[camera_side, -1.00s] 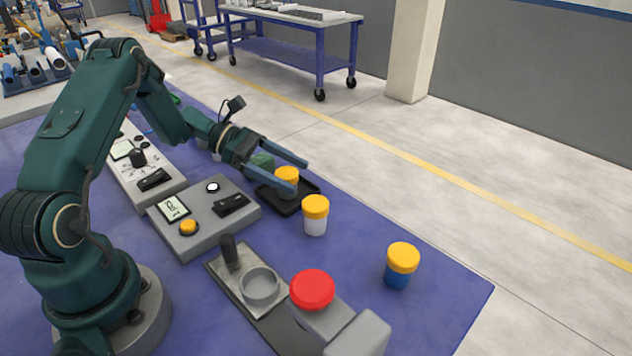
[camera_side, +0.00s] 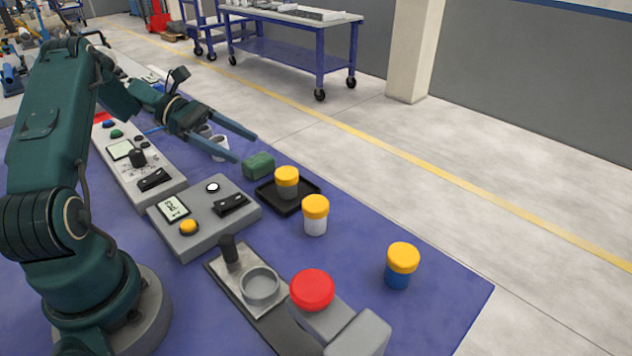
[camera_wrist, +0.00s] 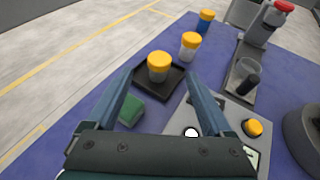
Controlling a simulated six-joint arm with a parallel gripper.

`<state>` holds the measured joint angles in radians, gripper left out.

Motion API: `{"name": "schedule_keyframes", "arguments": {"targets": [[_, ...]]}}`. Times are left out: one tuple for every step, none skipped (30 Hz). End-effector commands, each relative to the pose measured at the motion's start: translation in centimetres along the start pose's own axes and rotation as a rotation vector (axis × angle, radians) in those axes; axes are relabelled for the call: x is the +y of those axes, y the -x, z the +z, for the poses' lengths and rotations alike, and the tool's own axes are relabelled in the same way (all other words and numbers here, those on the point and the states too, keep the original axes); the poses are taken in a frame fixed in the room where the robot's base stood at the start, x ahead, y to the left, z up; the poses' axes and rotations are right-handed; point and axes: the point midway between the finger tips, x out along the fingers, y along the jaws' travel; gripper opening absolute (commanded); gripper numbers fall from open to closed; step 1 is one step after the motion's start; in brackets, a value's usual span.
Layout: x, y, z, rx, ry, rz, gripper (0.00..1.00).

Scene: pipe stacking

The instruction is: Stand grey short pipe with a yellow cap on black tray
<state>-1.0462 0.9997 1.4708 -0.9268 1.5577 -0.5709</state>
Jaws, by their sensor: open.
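The grey short pipe (camera_side: 287,190) with a yellow cap (camera_side: 286,175) stands upright on the black tray (camera_side: 307,200) in the side view. In the wrist view the capped pipe (camera_wrist: 158,68) also stands on the tray (camera_wrist: 176,77), ahead of the fingertips. My gripper (camera_side: 246,148) is open and empty, up and to the left of the tray in the side view, apart from the pipe. Its two fingers (camera_wrist: 157,88) spread wide in the wrist view with nothing between them touching.
A white pipe with yellow cap (camera_side: 315,216) stands close beside the tray, and a blue one with yellow cap (camera_side: 402,266) farther right. A green block (camera_side: 259,166) lies left of the tray. A control box (camera_side: 205,218) and a press with a red knob (camera_side: 312,290) stand nearer.

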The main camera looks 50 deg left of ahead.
Motion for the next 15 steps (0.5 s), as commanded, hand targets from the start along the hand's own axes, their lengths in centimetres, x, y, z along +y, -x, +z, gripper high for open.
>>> {"name": "schedule_keyframes", "arguments": {"targets": [[0.0, 0.3, 0.0, 0.004, -0.002, -0.001, 0.86], [-0.1, 0.3, 0.2, 0.009, -0.008, -0.005, 0.86], [-0.2, 0.2, 0.5, 0.021, -0.023, -0.016, 0.86], [-0.4, 0.0, 0.8, 0.035, -0.039, -0.029, 0.86], [-0.6, -0.3, 1.2, 0.054, -0.063, -0.044, 0.86], [-1.1, -0.8, 1.9, 0.085, -0.100, -0.070, 0.86], [-1.5, -1.2, 2.5, 0.114, -0.134, -0.093, 0.86], [-2.0, -1.7, 3.1, 0.145, -0.176, -0.120, 0.86], [-2.7, -2.4, 4.0, 0.191, -0.236, -0.158, 0.86], [-3.4, -2.9, 4.7, 0.226, -0.287, -0.187, 0.86], [-4.1, -3.3, 5.3, 0.261, -0.337, -0.218, 0.86], [-5.1, -3.9, 6.1, 0.308, -0.408, -0.257, 0.86], [-5.8, -4.3, 6.6, 0.342, -0.462, -0.286, 0.86], [-6.6, -4.6, 7.0, 0.374, -0.516, -0.316, 0.86], [-7.7, -5.0, 7.6, 0.416, -0.591, -0.353, 0.86]]}}
